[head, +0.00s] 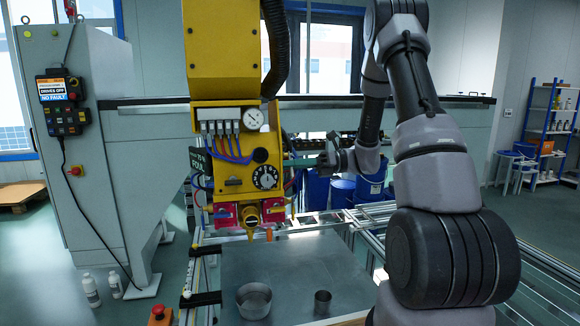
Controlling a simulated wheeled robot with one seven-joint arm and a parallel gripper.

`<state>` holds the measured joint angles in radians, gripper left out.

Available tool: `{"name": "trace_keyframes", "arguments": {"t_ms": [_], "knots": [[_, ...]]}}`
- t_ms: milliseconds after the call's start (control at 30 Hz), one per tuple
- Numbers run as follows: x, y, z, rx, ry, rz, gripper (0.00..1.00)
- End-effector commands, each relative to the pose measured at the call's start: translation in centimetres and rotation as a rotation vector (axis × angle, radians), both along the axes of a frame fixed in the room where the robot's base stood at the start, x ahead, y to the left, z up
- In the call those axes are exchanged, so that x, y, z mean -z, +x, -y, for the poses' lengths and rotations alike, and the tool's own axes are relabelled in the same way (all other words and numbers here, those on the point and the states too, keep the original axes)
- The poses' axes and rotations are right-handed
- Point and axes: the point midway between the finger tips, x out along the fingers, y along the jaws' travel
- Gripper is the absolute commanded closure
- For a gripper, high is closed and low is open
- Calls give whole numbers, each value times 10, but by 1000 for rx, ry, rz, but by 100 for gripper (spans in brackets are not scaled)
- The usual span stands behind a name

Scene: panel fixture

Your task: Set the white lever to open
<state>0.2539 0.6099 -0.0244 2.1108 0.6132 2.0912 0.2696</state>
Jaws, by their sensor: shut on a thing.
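The yellow panel unit (222,150) hangs at the middle of the head view. It carries a black dial with white markings (265,177) at its right, and a small dark handle (233,182) left of that. I cannot clearly pick out a white lever. My gripper (302,162) comes in from the right at dial height, just beside the panel's right edge. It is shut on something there. A teal bar shows at its tip, but what lies between the fingers is too small and dark to tell. The panel's right side is not visible.
A black hose (277,45) runs down the panel column. A grey control cabinet (85,150) stands left. Blue barrels (342,190) stand behind my gripper.

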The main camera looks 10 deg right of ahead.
Motion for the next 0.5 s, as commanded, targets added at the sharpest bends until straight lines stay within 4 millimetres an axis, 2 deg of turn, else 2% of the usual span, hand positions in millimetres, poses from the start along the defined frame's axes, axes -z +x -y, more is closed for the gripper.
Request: {"name": "trace_keyframes", "arguments": {"t_ms": [500], "knots": [[-11, -9, 0, -1, -1, -489, 100]]}}
